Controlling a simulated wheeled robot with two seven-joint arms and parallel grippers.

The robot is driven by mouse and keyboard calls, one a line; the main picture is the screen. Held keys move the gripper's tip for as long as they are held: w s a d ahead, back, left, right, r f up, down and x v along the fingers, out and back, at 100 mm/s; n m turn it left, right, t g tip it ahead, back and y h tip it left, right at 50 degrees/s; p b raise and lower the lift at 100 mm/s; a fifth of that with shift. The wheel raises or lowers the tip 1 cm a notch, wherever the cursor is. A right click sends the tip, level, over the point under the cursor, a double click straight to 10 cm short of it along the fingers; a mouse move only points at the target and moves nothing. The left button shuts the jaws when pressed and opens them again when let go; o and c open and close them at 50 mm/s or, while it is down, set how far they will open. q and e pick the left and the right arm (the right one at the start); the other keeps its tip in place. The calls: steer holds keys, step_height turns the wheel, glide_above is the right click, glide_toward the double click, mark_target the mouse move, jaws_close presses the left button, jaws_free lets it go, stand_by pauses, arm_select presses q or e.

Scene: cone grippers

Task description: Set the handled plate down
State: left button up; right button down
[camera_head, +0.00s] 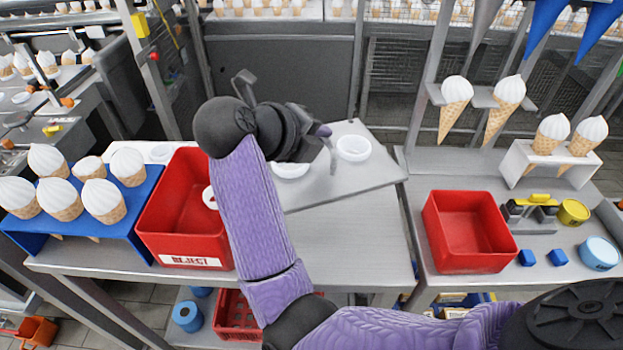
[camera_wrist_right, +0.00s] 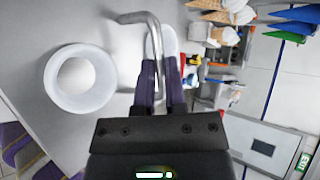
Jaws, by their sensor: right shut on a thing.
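The handled plate (camera_head: 374,178) is a flat grey board with a bent metal handle, seen in the wrist view (camera_wrist_right: 155,45). It lies over the back of the middle steel table (camera_head: 345,240). I cannot tell whether its underside touches the table. Two round white cups, one at the right (camera_head: 352,148) and one partly hidden by my arm (camera_head: 291,171), are on the plate; one white ring-like cup (camera_wrist_right: 80,79) shows in the wrist view. My right gripper (camera_head: 327,140) is shut on the handle; its purple fingertips show in the wrist view (camera_wrist_right: 162,78). My left gripper is not in view.
A red reject bin (camera_head: 180,215) and a blue rack (camera_head: 140,225) of cones stand left. An empty red bin (camera_head: 468,230), a yellow tape roll (camera_head: 573,211) and blue blocks (camera_head: 558,257) are on the right table. The middle table's front is clear.

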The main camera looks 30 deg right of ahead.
steer(key=f, duration=0.1)
steer(key=f+b, duration=0.1)
steer(key=shift+w+a+f, duration=0.1)
steer(key=shift+w+f, duration=0.2)
steer(key=shift+w, duration=0.1)
steer(key=f+b, duration=0.4)
steer(key=f, duration=1.1)
steer(key=shift+s+f+b, duration=0.15)
steer(key=shift+s+b, duration=0.05)
steer(key=shift+b, duration=0.1)
steer(key=c, duration=1.1)
jaws_free()
steer(key=shift+f, duration=0.1)
steer(key=shift+c, duration=0.2)
steer(key=o, duration=0.4)
steer(key=shift+o, duration=0.2)
